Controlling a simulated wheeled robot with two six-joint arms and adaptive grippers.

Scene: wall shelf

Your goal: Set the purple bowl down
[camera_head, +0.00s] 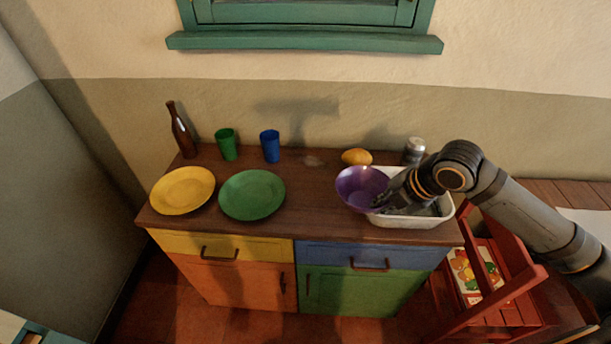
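The purple bowl (359,186) is upright at the right part of the wooden cabinet top (310,195), overlapping the left end of the white tub in the picture. My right gripper (382,201) comes in from the right, with its fingers at the bowl's right rim. It appears shut on that rim; the fingertips are small and dark here. I cannot tell whether the bowl's base touches the cabinet top. My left gripper is out of view.
The white tub (447,212) lies under my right gripper. An orange-yellow fruit (356,157) and a can (414,149) stand behind. A green plate (252,194), yellow plate (182,189), blue cup (270,147), green cup (227,145) and brown bottle (181,132) are left. Bare wood shows between green plate and bowl.

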